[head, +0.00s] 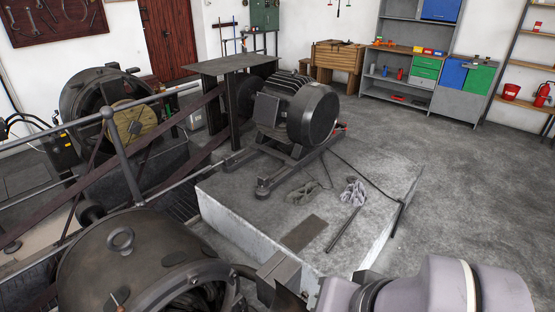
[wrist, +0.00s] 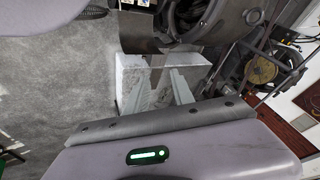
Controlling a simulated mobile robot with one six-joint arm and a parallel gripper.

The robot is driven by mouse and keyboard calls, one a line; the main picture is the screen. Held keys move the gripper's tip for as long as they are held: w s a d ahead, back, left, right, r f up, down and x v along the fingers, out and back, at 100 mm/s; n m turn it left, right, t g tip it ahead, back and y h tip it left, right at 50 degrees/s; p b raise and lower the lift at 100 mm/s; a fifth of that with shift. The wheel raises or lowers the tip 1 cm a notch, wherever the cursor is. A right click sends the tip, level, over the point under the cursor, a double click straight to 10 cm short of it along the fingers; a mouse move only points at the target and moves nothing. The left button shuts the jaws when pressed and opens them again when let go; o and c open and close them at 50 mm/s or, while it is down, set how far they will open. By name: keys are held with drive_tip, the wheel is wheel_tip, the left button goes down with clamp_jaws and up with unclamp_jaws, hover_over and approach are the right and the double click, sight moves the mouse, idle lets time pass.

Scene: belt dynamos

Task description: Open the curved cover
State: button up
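A dark, rounded machine housing (head: 130,255) with a lifting ring on top fills the lower left of the head view. Its curved top looks like the cover, and it appears closed. Part of a dark round machine (wrist: 205,18) shows at the top of the wrist view. In the head view my arm is at the lower right, right of the housing, and my fingers cannot be made out. No contact with the cover is visible.
A pale concrete plinth (head: 300,215) carries a dark motor (head: 310,112), with rods and a cable lying on it. A railing (head: 125,160) and another round machine (head: 100,100) stand at left. Shelving (head: 410,65) lines the back wall. The floor (head: 455,190) at right is clear.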

drive_tip(key=shift+o, duration=1)
drive_tip(key=w+r+g, duration=0.1)
drive_tip(key=w+r, duration=0.1)
drive_tip(key=w, duration=0.5)
drive_tip(key=shift+w+d+r+m+g+p, duration=0.3)
drive_tip(key=shift+w+d+m+g, duration=0.1)
drive_tip(key=shift+d, duration=0.05)
drive_tip(key=w+d+f+m+g+p, duration=0.1)
drive_tip(key=w+d+f+g, duration=0.1)
drive_tip(key=w+f, duration=0.5)
drive_tip(key=w+d+f+m+g, duration=0.15)
drive_tip(key=w+f, duration=0.25)
drive_tip(key=w, duration=0.8)
drive_tip(key=w+d+f+g, duration=0.3)
drive_tip(key=w+f, duration=0.1)
drive_tip(key=f, duration=0.7)
drive_tip(key=s+a+f+b, duration=0.2)
drive_tip(key=f, duration=0.9)
drive_tip(key=s+a+f+m+y+b, duration=0.1)
drive_tip(key=s+f+b, duration=0.1)
drive_tip(key=f, duration=0.9)
drive_tip(key=shift+s+a+g+b, duration=0.15)
drive_tip(key=shift+a+g+b, duration=0.15)
drive_tip(key=shift+a+g, duration=0.1)
drive_tip(key=shift+r, duration=0.1)
clamp_jaws()
